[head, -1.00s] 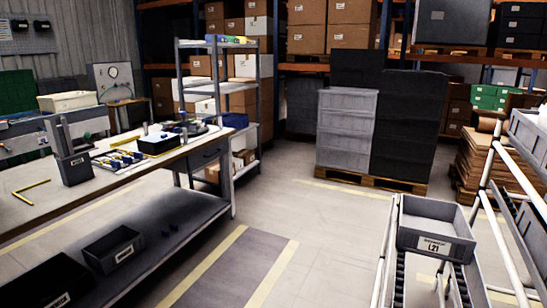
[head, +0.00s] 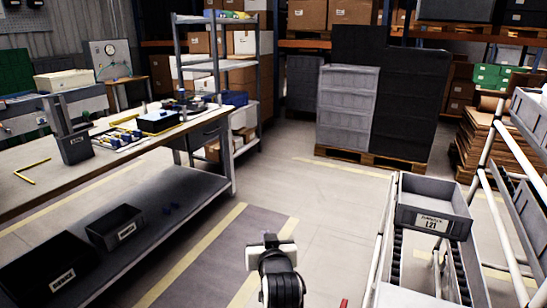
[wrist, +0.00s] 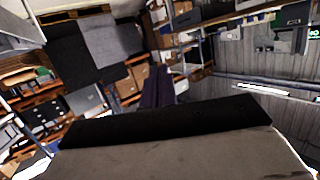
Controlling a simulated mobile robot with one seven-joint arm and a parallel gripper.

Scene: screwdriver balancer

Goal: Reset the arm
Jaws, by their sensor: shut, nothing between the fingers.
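My arm (head: 278,275) shows at the bottom middle of the head view, as a black and white link over the floor between the workbench and the roller rack. In the wrist view the wide dark body of my gripper fills the lower part. Its dark fingers (wrist: 156,88) stick up from the middle of it, shut with nothing seen between them. They point into open air and touch nothing that I can see. The wrist view is strongly tilted, with the shelves and crate stacks aslant.
The workbench (head: 95,170) with tools and bins stands at left. A grey crate marked L21 (head: 432,222) sits on the roller rack at right. Stacked grey crates (head: 347,105) stand on a pallet behind. The floor (head: 315,205) between them is clear.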

